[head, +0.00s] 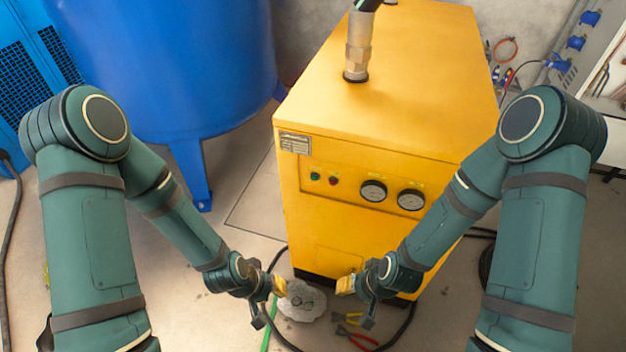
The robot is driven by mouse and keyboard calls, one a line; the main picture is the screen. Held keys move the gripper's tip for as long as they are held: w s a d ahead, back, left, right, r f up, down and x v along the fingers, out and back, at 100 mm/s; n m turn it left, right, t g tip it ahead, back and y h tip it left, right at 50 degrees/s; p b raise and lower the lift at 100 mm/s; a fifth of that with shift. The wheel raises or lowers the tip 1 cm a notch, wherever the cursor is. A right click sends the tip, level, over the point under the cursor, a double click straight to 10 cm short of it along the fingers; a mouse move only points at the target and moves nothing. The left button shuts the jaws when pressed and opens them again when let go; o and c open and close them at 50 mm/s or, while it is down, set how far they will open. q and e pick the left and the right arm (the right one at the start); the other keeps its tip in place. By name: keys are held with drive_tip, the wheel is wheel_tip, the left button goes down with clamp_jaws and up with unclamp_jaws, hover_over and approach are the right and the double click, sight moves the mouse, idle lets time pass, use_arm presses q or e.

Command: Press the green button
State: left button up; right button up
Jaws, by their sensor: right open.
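The green button (314,176) is a small round knob on the front panel of the yellow machine (375,235), near its upper left. A red button (333,181) sits just to its right. My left gripper (268,302) is in front of the machine, low and to the left of the button, with its fingers apart and nothing between them. My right gripper (357,303) is low and to the right of the button, open and empty. Neither gripper touches the button, and nothing hides it.
Two round gauges (373,191) are right of the buttons. A hose fitting (357,48) stands on the machine's top. A blue tank (170,70) is at the left. A black hose (276,335), pliers (357,338) and a pale patch (302,303) lie on the floor near the grippers.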

clamp_jaws()
idle(1.1)
